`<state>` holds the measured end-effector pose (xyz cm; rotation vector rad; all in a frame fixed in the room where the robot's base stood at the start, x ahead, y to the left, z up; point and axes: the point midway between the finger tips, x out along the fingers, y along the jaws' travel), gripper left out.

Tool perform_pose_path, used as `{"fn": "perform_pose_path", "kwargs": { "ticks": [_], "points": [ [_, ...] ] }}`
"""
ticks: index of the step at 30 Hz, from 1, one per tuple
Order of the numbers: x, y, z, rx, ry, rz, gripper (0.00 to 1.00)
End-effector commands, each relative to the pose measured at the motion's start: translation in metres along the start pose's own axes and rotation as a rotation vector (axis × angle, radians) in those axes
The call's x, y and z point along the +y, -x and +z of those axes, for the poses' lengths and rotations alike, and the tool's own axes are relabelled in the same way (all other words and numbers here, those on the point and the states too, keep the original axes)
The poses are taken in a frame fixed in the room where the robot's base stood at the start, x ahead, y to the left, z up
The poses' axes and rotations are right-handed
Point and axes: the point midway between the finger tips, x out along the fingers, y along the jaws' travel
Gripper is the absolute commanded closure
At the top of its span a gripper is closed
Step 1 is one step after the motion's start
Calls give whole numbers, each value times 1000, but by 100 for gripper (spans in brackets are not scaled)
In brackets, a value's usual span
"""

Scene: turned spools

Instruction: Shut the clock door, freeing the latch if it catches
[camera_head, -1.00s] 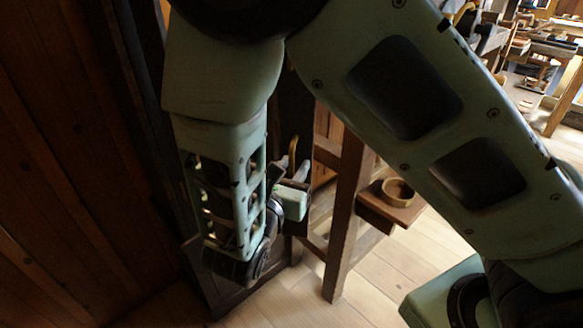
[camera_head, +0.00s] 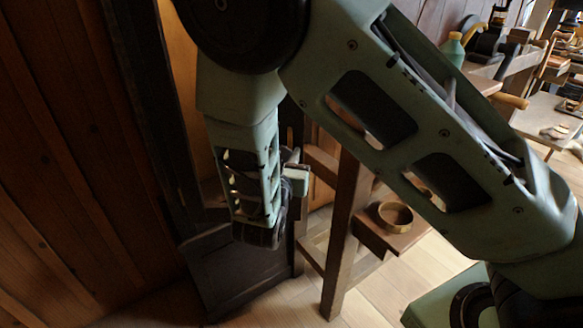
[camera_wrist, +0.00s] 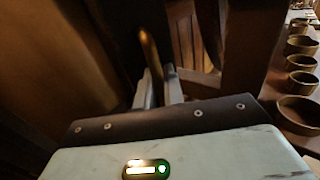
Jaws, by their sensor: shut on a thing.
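The clock door (camera_head: 235,268) is a dark wooden panel, its lower part showing in the head view below my forearm. It stands open at an angle to the dark clock case (camera_head: 150,110), whose lighter inside shows beside the frame. A curved brass handle (camera_wrist: 149,52) rises between my fingers in the wrist view. My gripper (camera_wrist: 160,88) is shut on this handle. In the head view my gripper (camera_head: 291,157) is partly hidden behind my wrist, and the handle is not clear there. I cannot make out the latch in either view.
A wooden bench (camera_head: 345,225) stands close to the right of the door, with a round wooden bowl (camera_head: 395,214) on its ledge. Several bowls (camera_wrist: 300,80) line the right of the wrist view. A plank wall fills the left. Some floor is clear below the bench.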

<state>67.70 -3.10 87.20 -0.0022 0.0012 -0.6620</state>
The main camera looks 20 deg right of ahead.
Motion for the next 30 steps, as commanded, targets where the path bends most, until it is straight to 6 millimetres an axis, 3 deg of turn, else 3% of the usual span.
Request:
{"fn": "perform_pose_path", "kwargs": {
  "ticks": [9,15,21,30],
  "points": [
    [21,-78,0,-2,-3,-17,100],
    [41,-116,0,-2,-3,-14,100],
    [58,-140,-1,-1,-2,-13,100],
    [71,-154,-1,1,-2,-12,100]
  ]
}}
